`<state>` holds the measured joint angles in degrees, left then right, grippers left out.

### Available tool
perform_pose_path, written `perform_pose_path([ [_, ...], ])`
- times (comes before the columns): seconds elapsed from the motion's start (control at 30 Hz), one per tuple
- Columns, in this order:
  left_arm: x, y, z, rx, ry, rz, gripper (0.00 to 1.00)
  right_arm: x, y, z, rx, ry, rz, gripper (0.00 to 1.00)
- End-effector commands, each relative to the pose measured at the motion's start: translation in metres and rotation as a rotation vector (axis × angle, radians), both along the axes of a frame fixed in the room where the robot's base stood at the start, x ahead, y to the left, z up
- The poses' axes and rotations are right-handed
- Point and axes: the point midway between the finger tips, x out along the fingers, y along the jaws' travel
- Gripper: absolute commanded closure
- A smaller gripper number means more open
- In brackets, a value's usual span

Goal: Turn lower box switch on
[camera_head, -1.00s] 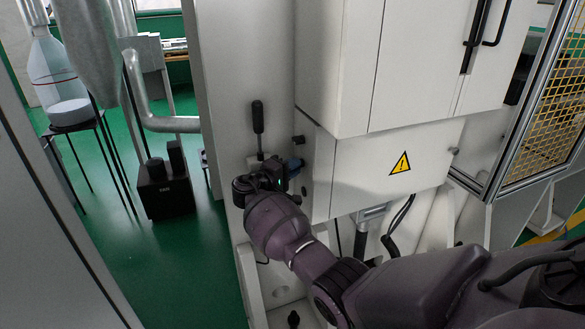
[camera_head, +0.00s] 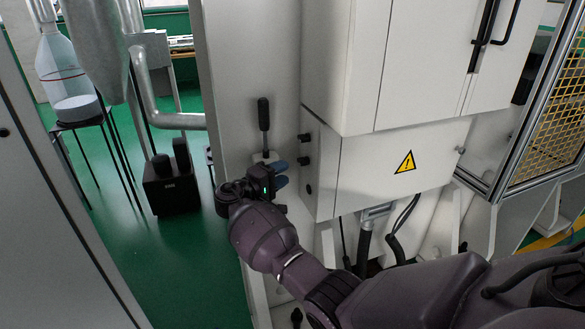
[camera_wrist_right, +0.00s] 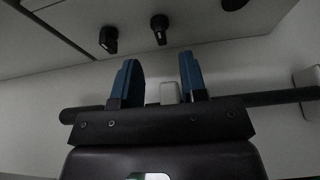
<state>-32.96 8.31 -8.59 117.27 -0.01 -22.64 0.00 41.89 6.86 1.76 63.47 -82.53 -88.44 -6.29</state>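The lower box (camera_head: 375,170) is a pale cabinet with a yellow warning triangle, below a larger white cabinet. Its left side carries small black switches, an upper one (camera_head: 304,137) and a lower one (camera_head: 304,161); a dark round part sits beneath them. My right gripper (camera_head: 282,174) is just left of this side, its two blue fingertips apart and pointing towards it. In the right wrist view, the gripper (camera_wrist_right: 160,78) is open and empty, with two black knobs (camera_wrist_right: 108,39) (camera_wrist_right: 159,29) beyond the fingers. The switch positions are too small to tell. My left gripper is not in view.
A black lever (camera_head: 263,115) stands upright on the pale panel above my right gripper. Hoses (camera_head: 364,245) hang under the box. A mesh guard (camera_head: 553,110) stands at the right. Open green floor (camera_head: 180,260) lies at the left.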

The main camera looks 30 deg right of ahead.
Motion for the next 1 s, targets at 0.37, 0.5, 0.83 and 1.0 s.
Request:
perform_pose_path([
  [0.37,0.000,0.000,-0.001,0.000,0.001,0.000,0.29,-0.007,0.041,-0.001,0.000,-0.001,-0.001,0.61],
  [0.5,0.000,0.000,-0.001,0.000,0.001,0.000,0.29,-0.007,0.043,0.000,0.000,-0.001,-0.001,0.61],
  [0.83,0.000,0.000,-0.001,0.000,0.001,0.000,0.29,-0.007,0.043,0.000,0.000,-0.001,-0.001,0.61],
  [1.0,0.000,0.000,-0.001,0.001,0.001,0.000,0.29,-0.003,0.043,0.000,-0.001,-0.007,0.023,0.61],
])
